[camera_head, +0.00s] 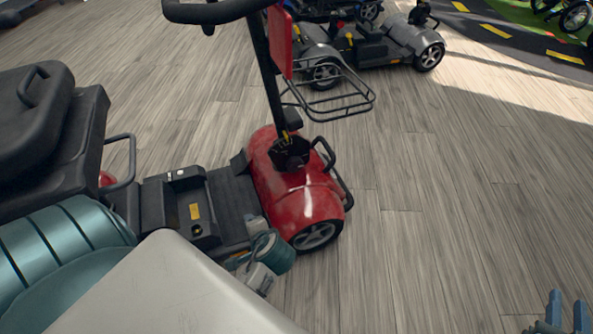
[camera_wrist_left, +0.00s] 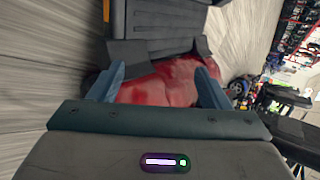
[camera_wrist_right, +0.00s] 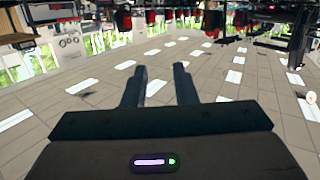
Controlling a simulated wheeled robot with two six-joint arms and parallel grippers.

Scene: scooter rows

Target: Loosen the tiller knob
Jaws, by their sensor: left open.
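A red mobility scooter (camera_head: 300,205) stands on the wood floor, its black tiller (camera_head: 264,70) rising from the front. A dark knob-like joint (camera_head: 290,152) sits at the tiller's base; its exact outline is hard to tell. My left arm reaches toward the scooter's near side, with its wrist low beside the deck. In the left wrist view my left gripper (camera_wrist_left: 160,69) is open, with the red body (camera_wrist_left: 158,85) beyond and between its fingers. The knob cannot be made out there. My right gripper (camera_head: 567,302) is open and empty at the lower right, away from the scooter.
The scooter's black seat (camera_head: 35,115) is at the left. A wire basket (camera_head: 330,95) and red panel (camera_head: 280,40) are on the tiller. A grey scooter (camera_head: 400,42) stands behind. The floor at right is clear.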

